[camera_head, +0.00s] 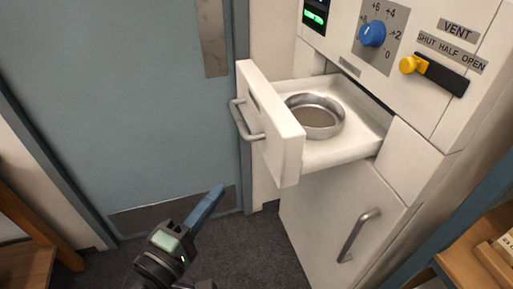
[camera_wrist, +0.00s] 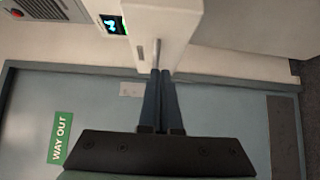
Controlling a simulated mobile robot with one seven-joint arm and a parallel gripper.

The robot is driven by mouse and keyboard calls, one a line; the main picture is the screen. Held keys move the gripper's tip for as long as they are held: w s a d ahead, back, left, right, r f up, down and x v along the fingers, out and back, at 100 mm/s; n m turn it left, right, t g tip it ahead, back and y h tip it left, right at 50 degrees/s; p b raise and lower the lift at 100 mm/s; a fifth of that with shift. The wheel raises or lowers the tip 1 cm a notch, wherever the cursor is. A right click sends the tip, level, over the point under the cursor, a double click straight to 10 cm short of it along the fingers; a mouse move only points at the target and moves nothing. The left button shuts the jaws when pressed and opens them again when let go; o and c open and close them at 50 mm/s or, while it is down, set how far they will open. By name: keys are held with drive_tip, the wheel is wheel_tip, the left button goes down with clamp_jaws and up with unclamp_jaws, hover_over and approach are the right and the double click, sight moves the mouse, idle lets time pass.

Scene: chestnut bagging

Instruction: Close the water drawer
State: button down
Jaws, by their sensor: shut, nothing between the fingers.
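The water drawer (camera_head: 289,150) is pulled out of the white cabinet, in the middle of the head view. A round metal pan (camera_head: 315,116) sits in it; I cannot tell for sure whether it holds water. The drawer front has a bar handle (camera_head: 247,122) on its outer face. My gripper (camera_head: 217,191) is shut and empty, below and left of the drawer front in the head view. In the wrist view the shut fingers (camera_wrist: 160,76) point toward the white drawer front (camera_wrist: 165,22) and line up with its handle; I cannot tell whether they touch.
Above the drawer are a blue knob (camera_head: 372,33) and a yellow vent lever (camera_head: 410,64). A lower cabinet door (camera_head: 335,215) with its own handle is shut. A blue-grey door (camera_head: 130,110) stands behind on the left. A wooden shelf (camera_head: 470,262) is at lower right.

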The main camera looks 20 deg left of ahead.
drive_tip(key=p, duration=0.2)
approach(269, 146)
drive_tip(key=w+a, duration=0.2)
drive_tip(key=w, duration=0.1)
drive_tip(key=shift+w+d+p, duration=0.45)
drive_tip(key=shift+w+d, duration=0.95)
drive_tip(key=shift+d, duration=0.1)
